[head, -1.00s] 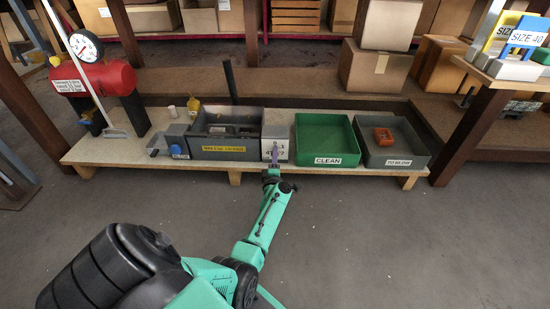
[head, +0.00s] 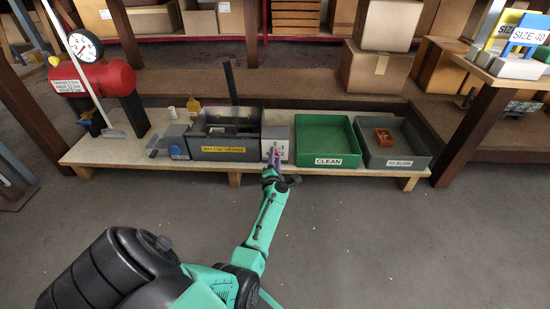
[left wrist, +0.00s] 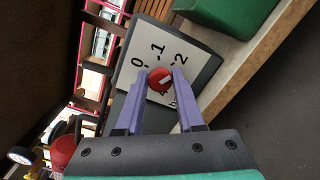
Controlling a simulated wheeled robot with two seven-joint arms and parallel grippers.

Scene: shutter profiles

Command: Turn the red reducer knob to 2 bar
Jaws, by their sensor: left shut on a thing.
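The red reducer knob (left wrist: 160,80) sits on a white dial plate (left wrist: 152,58) marked 0, 1 and 2, with a further mark partly hidden. A white line on the knob points to the right and slightly up in the left wrist view; the exact reading is hard to tell. My left gripper (left wrist: 161,75) has its purple fingers on both sides of the knob, shut on it. In the head view, my left gripper (head: 273,161) is at the front of the grey reducer box (head: 281,136), and the knob is hidden there. My right gripper is not in view.
Right of the box stand a green CLEAN tray (head: 318,164) and a grey TO BLOW tray (head: 399,164) holding an orange part (head: 383,135). Left is a grey bin (head: 202,141) with a yellow label. A red tank with a gauge (head: 85,45) stands far left. The floor in front is clear.

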